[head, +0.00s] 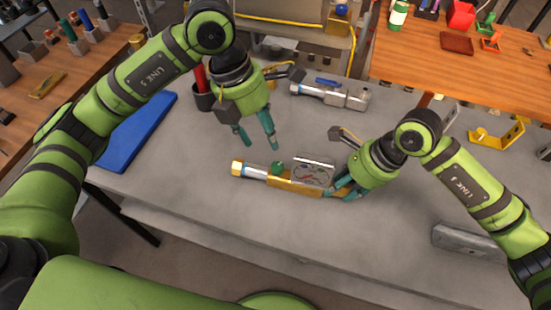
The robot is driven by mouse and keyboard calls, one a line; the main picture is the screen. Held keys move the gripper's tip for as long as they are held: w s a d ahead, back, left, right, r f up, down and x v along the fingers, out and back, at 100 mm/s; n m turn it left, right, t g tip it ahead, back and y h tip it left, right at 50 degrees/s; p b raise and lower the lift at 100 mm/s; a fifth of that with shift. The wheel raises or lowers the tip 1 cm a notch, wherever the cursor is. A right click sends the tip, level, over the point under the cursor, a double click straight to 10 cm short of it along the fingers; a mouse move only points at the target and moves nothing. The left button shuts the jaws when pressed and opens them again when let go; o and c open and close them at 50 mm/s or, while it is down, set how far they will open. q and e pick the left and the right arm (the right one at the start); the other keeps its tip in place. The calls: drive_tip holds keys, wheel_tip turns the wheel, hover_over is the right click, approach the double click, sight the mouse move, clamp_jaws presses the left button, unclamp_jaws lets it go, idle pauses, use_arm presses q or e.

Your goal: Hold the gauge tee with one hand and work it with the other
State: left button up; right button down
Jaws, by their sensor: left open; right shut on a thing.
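The gauge tee (291,182) lies near the front of the grey bench, with a brass hex end at its left, a silver pipe section, a green knob on top and a clear gauge plate (314,171) standing on it. My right gripper (336,188) is shut on the gauge tee at its right end, and its fingers hide that end. My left gripper (258,139) is open and empty, pointing down above the bench, behind and left of the green knob (277,168).
A blue mat (137,131) lies at left. A grey metal bar (468,241) and yellow bracket (497,135) are at right. The bench front left is clear.

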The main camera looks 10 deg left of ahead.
sight(276, 166)
use_arm(q)
drive_tip(key=d+f+n+y, duration=0.1)
drive_tip(key=f+n, duration=0.2)
drive_tip(key=n, duration=0.3)
drive_tip(key=d+f+n+y, duration=0.1)
drive_tip(key=f+n, duration=0.3)
drive_tip(key=n, duration=0.1)
drive_tip(key=d+f+n+y, duration=0.1)
drive_tip(key=f+n, duration=0.3)
drive_tip(key=n, duration=0.2)
drive_tip(key=shift+w+n, duration=0.15)
drive_tip(key=shift+n, duration=0.15)
